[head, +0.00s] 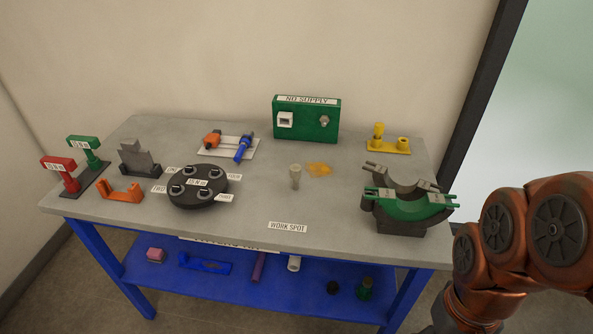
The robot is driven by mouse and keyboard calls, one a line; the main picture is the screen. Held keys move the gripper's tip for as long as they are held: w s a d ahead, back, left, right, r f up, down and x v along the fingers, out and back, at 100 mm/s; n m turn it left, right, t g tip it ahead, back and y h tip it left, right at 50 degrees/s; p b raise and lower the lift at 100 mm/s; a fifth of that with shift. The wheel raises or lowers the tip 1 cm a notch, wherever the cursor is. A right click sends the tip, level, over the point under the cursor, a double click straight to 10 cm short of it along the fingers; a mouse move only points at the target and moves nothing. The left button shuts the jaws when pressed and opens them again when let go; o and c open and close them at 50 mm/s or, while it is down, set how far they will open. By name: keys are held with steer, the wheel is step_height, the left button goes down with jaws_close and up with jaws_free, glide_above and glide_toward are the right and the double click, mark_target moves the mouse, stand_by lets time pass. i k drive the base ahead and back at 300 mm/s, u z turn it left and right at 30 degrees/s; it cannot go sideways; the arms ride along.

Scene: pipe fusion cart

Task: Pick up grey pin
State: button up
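A small upright grey-beige cylinder (295,176), which looks like the grey pin, stands on the grey tabletop (260,203) near the middle. A flat orange-yellow patch (319,170) lies just to its right. My orange-brown arm is at the lower right, right of the table. My gripper is outside the picture, so its state is hidden.
Left of the pin is a round black disc (190,201) with labelled pegs. A green and grey clamp (407,207) stands to the right. A green supply box (307,121) is behind. Tabletop around the "WORK SPOT" label (288,227) is clear. A blue shelf (225,292) lies below.

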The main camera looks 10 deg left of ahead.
mark_target(295, 169)
steer(key=z, duration=3.05)
steer(key=k, duration=2.3)
steer(key=u, duration=2.55)
steer(key=i, duration=0.45)
steer(key=u, duration=0.05)
